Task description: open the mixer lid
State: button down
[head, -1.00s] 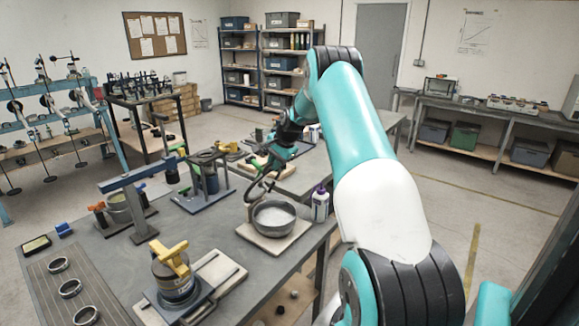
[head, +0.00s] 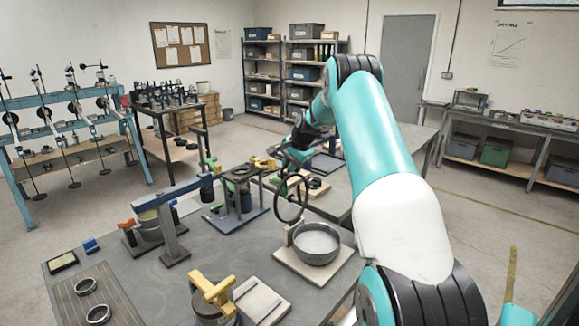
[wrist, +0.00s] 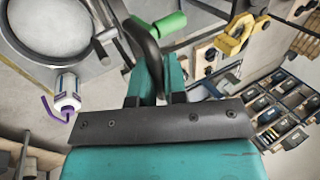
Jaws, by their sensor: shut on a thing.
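The mixer bowl (head: 318,260) is grey, holds pale material and stands on a light base. Its lid, a dark open ring (head: 304,197), stands nearly upright at the bowl's back-left edge, so the bowl's top is uncovered. My gripper (head: 297,150) is at the top of the ring, above and behind the bowl. In the wrist view my gripper (wrist: 154,98) has its teal fingers shut on a dark curved bar (wrist: 143,45), part of the ring. The bowl (wrist: 14,42) shows at the upper left there. The exact finger contact is partly hidden.
A yellow-handled pot (head: 212,290) is in front. A purple-capped bottle (wrist: 67,92) is beside the bowl. My arm covers the right side.

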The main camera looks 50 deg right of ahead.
jog(key=shift+a, duration=0.15)
jog(key=c, duration=1.2)
grip_release()
jog(key=b+v, duration=0.4)
jog(key=v, duration=1.3)
jog(key=shift+s+r, duration=0.15)
